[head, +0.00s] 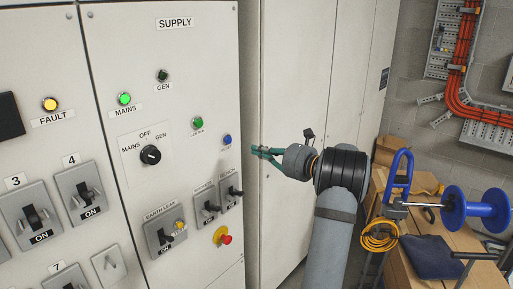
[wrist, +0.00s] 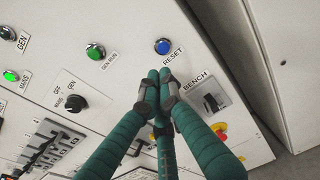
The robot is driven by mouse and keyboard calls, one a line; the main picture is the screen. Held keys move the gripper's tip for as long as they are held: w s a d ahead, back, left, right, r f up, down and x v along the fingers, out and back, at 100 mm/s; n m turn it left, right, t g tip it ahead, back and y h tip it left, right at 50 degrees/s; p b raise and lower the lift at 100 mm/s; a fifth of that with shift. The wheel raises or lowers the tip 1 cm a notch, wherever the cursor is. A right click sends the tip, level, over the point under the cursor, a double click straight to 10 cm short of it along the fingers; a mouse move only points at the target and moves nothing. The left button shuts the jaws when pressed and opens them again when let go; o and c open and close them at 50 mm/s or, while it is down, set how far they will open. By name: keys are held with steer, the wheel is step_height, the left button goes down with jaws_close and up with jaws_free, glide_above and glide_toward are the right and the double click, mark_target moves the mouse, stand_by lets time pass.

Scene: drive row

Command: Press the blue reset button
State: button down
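The blue reset button (head: 227,139) is on the supply panel, at the right end of its row of lamps. In the wrist view the blue button (wrist: 162,46) sits above the label RESET and is unobstructed. My gripper (head: 262,152) is to the right of the button in the head view, near the panel's right edge. In the wrist view the green fingers of my gripper (wrist: 164,75) are brought together at the tips, with nothing between them. The tips appear just below the button, by the RESET label. I cannot tell the exact gap to the panel.
A green GEN RUN lamp (wrist: 95,51) is left of the button. The BENCH switch (wrist: 206,96) and a red emergency button (head: 226,239) on yellow are below. A blue cable reel (head: 482,209) and cardboard boxes (head: 422,240) stand at right.

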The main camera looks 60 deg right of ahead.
steer(key=p, duration=0.5)
glide_toward(226, 140)
steer(key=w, duration=0.3)
steer(key=w+d, duration=0.1)
steer(key=shift+w+f, duration=0.3)
steer(key=shift+f, duration=0.05)
steer(key=shift+w+d+f+p, duration=0.1)
steer(key=shift+w+p, duration=0.1)
steer(key=shift+w, duration=0.2)
steer(key=shift+w+f+p, duration=0.15)
steer(key=shift+w+p, duration=0.05)
steer(key=shift+w, duration=0.2)
steer(key=shift+w+f+b, duration=0.1)
steer(key=shift+w+b, duration=0.45)
steer(key=shift+w, duration=0.05)
steer(key=shift+w+r, duration=0.2)
steer(key=shift+w, duration=0.05)
